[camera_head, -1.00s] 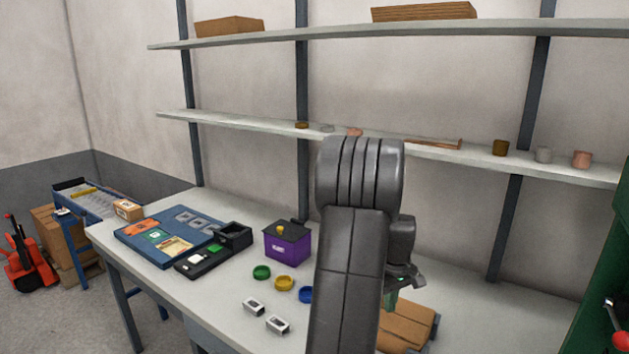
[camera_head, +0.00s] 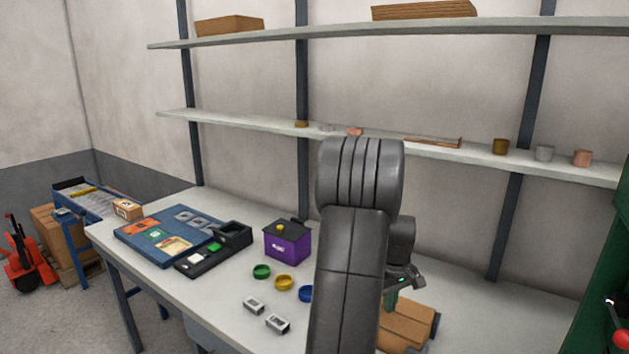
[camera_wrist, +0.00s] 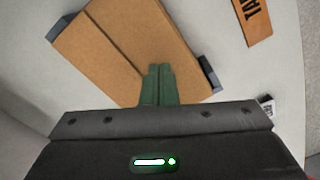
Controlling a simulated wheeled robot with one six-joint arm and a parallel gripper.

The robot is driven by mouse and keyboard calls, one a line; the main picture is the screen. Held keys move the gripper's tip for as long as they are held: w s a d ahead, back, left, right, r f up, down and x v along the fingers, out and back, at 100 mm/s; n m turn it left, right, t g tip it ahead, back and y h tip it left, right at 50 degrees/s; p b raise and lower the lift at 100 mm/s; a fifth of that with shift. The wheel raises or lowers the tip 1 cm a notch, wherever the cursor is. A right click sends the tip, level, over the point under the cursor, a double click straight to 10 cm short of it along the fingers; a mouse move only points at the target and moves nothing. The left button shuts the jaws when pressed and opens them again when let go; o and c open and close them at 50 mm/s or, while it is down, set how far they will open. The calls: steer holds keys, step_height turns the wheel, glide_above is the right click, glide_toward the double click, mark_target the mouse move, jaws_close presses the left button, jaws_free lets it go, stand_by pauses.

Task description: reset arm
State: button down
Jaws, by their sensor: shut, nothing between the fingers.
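My gripper (camera_wrist: 157,84) shows in the wrist view with its two green fingers pressed together and nothing between them. I cannot tell the exact gap between the fingers and the board.
A shelf (camera_head: 480,155) with small cups runs behind.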

step_height(320, 180, down, 3)
steer(key=shift+f+b, duration=0.1)
steer(key=shift+b, duration=0.7)
step_height(320, 180, up, 4)
steer(key=p, duration=0.2)
steer(key=shift+f+p, duration=0.2)
steer(key=shift+p, duration=0.15)
steer(key=s+a+f+b, duration=0.1)
steer(key=s+a+b, duration=0.2)
steer(key=s, duration=0.2)
steer(key=shift+s+a+f, duration=0.25)
steer(key=shift+s+a, duration=0.05)
steer(key=shift+a, duration=0.05)
steer(key=shift+r, duration=0.1)
